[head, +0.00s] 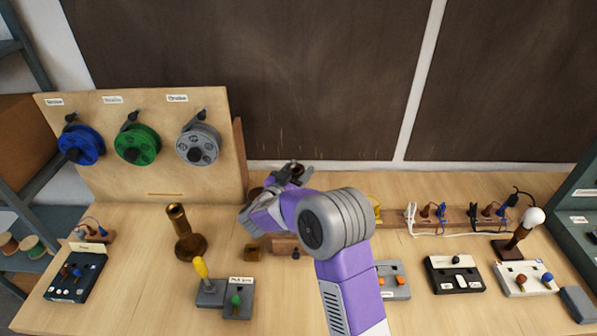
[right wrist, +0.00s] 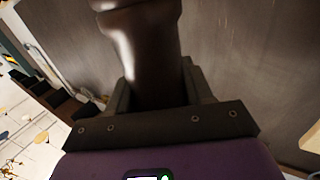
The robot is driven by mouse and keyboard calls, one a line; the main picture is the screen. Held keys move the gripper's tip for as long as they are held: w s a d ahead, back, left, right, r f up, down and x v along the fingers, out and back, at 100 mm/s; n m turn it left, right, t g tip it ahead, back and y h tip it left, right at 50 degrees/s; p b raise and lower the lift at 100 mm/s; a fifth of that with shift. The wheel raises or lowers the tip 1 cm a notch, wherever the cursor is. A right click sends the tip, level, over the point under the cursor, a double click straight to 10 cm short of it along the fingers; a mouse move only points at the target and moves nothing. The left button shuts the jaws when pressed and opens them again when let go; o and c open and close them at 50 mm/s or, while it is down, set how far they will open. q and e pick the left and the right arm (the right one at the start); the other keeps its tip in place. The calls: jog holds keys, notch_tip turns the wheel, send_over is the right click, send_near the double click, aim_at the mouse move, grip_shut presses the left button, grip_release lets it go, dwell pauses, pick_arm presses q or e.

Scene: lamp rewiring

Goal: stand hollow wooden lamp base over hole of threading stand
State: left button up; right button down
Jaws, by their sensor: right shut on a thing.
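The hollow wooden lamp base (right wrist: 145,50) is a dark brown, glossy turned column in the right wrist view. My right gripper (right wrist: 155,95) is shut around it, and its far end runs out of that picture. In the head view, my right gripper (head: 288,178) is near the back of the table, and the dark brown end of the lamp base (head: 297,168) shows above it. My right arm covers much of the area below. A low wooden block (head: 285,243) shows partly behind the arm; I cannot tell whether it is the threading stand. No stand hole is visible. My left gripper is out of view.
A brass lamp base (head: 186,238) stands upright left of my right arm. A panel (head: 220,110) with blue, green and grey spools stands at back left. A switch box (head: 238,300) is in front. Wired parts and a bulb lamp (head: 522,230) fill the right side.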

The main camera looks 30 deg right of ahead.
jog(key=shift+c, duration=2.3)
grip_release()
jog(key=shift+f, duration=0.1)
jog(key=shift+r, duration=0.25)
jog(key=v, duration=1.2)
jog(key=shift+f, duration=0.15)
jog(key=shift+s, duration=0.1)
